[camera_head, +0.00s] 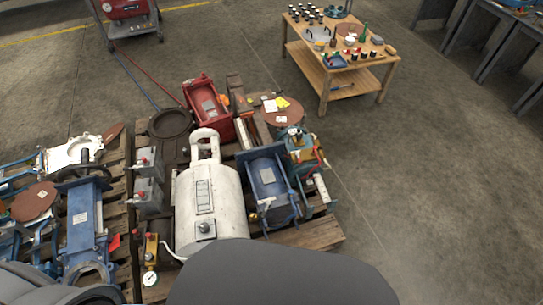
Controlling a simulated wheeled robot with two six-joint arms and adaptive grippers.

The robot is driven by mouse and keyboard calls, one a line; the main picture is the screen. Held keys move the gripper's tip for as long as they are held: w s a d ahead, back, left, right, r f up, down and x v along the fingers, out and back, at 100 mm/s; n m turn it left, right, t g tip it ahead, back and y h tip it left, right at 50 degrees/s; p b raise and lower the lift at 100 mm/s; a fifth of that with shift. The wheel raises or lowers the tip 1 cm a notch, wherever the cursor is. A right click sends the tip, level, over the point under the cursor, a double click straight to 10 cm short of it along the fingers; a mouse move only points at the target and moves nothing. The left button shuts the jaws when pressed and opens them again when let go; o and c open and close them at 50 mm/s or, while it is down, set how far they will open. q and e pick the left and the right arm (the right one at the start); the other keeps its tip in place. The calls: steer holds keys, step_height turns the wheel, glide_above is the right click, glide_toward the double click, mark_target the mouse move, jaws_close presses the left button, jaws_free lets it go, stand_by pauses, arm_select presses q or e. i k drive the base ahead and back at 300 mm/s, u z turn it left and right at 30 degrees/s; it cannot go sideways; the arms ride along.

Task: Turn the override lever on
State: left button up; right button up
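I cannot single out the override lever for certain among the small parts here. A white cylindrical tank (210,200) with a loop handle on top stands on a wooden pallet (320,232). A teal device (300,150) with a small red part (319,156) stands at the pallet's right side. Two grey boxes with red tops (147,180) and a yellow fitting with a round gauge (150,278) are left of the tank. Neither gripper is in view. Dark grey rounded parts of my own body cover the bottom edge and hide what lies behind them.
Blue machine parts (82,220) crowd a second pallet at left. A red machine (207,108) and a blue unit (268,185) flank the tank. A wooden table (330,75) with bottles stands at the back, and a red cart (125,12) at top left. The floor at right is clear.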

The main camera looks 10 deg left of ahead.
mark_target(297, 155)
steer(key=z, duration=0.8)
steer(key=k, duration=1.1)
steer(key=z, duration=1.05)
steer(key=i, duration=2.35)
steer(key=u, duration=0.35)
steer(key=i, duration=1.3)
steer(key=u, duration=0.6)
steer(key=i, duration=1.15)
steer(key=u, duration=1.6)
steer(key=i, duration=0.8)
steer(key=u, duration=1.55)
steer(key=i, duration=1.2)
steer(key=u, duration=0.4)
